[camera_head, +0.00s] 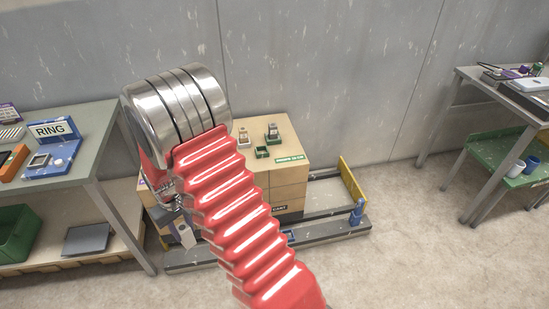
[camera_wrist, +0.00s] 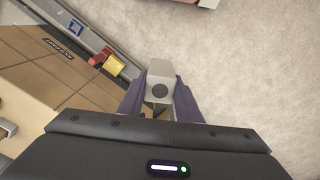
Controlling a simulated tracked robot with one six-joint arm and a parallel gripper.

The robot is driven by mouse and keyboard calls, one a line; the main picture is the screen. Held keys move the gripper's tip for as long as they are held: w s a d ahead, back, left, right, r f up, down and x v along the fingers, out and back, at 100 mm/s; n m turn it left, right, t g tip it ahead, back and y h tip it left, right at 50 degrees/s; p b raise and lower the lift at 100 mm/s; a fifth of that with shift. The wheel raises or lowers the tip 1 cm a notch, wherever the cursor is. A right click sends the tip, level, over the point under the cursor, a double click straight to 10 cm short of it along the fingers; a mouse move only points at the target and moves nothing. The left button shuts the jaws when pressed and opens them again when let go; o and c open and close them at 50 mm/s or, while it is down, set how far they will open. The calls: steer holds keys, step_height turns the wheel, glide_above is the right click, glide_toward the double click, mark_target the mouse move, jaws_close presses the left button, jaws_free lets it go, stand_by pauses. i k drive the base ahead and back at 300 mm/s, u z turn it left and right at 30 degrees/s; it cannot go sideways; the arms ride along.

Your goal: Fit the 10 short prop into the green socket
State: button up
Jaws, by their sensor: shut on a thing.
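My gripper (camera_wrist: 159,98) has purple fingers and is shut on a pale grey block-shaped prop (camera_wrist: 161,76) with a dark round hole in its end. In the wrist view the prop is over bare floor, beside the wooden block. In the head view my red arm hides much of the gripper, which is left of the wooden block. A small green socket (camera_head: 262,152) sits on top of the wooden block (camera_head: 286,139). Small grey-and-dark props stand near it, one on the left (camera_head: 244,138) and one behind (camera_head: 273,132). I cannot read the held prop's marking.
A workbench with a RING sign (camera_head: 52,130) stands left. Another bench (camera_head: 470,75) stands right.

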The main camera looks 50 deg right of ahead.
mark_target(280, 166)
steer(key=z, duration=0.55)
steer(key=i, duration=0.5)
steer(key=z, duration=0.7)
steer(key=i, duration=0.55)
steer(key=u, duration=0.6)
